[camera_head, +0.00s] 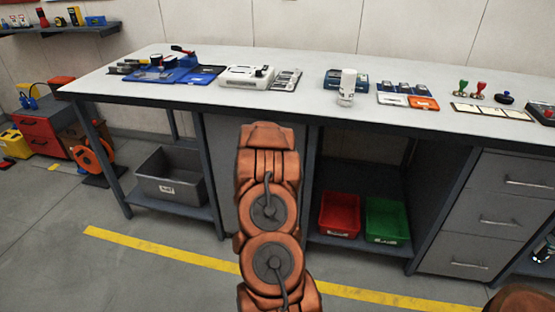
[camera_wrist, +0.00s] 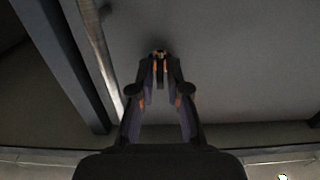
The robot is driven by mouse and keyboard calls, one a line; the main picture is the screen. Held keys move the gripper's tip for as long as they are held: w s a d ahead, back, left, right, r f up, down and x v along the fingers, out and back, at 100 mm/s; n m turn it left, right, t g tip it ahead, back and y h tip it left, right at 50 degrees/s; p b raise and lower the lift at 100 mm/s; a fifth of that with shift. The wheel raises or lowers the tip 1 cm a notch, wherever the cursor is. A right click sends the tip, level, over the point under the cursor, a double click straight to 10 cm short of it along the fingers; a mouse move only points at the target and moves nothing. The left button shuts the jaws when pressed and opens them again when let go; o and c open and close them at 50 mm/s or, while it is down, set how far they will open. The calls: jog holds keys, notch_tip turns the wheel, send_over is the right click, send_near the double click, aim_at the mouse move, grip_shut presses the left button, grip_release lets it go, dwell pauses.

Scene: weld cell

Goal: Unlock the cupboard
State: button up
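The cupboard is the closed grey door (camera_head: 222,150) under the bench, partly hidden behind my orange arm in the head view. The door's plain grey face (camera_wrist: 230,70) fills most of the wrist view. My gripper (camera_wrist: 160,66) points at this face, with its fingertips close together at it. A small dark piece with a metallic glint (camera_wrist: 158,52) sits between the fingertips and looks like a key. The fingers hide most of it, and I cannot see the lock clearly. My gripper is hidden in the head view.
The long bench (camera_head: 300,103) carries a blue tool tray (camera_head: 165,74), a white device (camera_head: 246,76) and several small items. Below stand a grey bin (camera_head: 170,180), a red bin (camera_head: 339,214), a green bin (camera_head: 386,218) and drawers (camera_head: 490,220). Floor in front is clear.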

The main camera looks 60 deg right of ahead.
jog(key=shift+o, duration=1.1)
jog(key=shift+a, duration=0.15)
jog(key=v, duration=0.7)
jog(key=shift+s+a, duration=0.1)
